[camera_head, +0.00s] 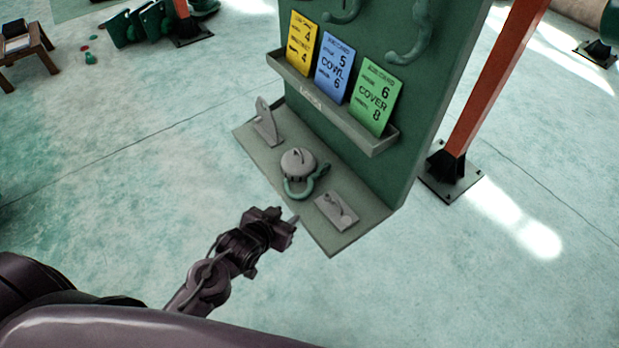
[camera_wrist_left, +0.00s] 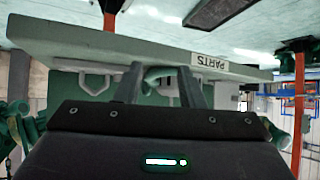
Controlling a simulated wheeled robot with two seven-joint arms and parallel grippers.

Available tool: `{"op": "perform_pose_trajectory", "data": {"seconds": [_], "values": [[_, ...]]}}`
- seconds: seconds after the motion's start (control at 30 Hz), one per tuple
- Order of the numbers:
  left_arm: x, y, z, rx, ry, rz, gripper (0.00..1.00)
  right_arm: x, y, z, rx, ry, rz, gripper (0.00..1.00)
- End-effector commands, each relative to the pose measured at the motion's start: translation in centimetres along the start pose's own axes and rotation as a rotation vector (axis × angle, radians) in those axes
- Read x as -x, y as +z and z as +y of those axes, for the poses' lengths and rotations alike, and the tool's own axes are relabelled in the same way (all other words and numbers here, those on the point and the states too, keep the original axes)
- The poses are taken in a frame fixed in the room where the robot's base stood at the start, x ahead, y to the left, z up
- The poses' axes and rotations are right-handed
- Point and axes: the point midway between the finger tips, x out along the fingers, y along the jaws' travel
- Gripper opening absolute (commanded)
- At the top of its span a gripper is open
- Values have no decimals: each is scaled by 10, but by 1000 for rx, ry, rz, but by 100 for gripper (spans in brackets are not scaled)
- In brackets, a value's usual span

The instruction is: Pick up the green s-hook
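The green s-hook (camera_head: 291,194) lies on the lower shelf of the green board in the head view, curled against the front of a round grey part (camera_head: 298,162). My left gripper (camera_head: 291,221) is just in front of the shelf's front edge, short of the hook. In the left wrist view, the two fingers of my left gripper (camera_wrist_left: 160,88) stand apart, and a curved green piece that looks like the hook (camera_wrist_left: 160,72) shows between them. I see no clear contact. My right gripper is not in view.
The lower shelf (camera_head: 350,240) also holds a grey upright bracket (camera_head: 266,125) and a flat grey plate part (camera_head: 337,211). Above is a card ledge with yellow, blue and green cards (camera_head: 376,97). More green hooks (camera_head: 412,35) hang on the board. An orange post (camera_head: 490,85) stands at right.

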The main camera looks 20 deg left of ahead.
Motion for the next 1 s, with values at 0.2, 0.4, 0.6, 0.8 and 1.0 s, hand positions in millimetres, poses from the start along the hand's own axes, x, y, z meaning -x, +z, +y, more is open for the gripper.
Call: {"op": "perform_pose_trajectory", "data": {"seconds": [0.2, 0.4, 0.6, 0.8, 1.0], "values": [[-4, -17, 0, -6, 34, 163, 35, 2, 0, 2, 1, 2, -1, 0], [-5, -30, 2, -6, 59, 262, 35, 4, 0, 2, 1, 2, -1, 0], [-23, -37, 4, -5, 62, 271, 35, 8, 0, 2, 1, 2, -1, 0], [-42, -44, 6, -4, 61, 270, 35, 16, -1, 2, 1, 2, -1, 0], [-69, -49, 10, -5, 61, 268, 35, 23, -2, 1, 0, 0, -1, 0]]}}
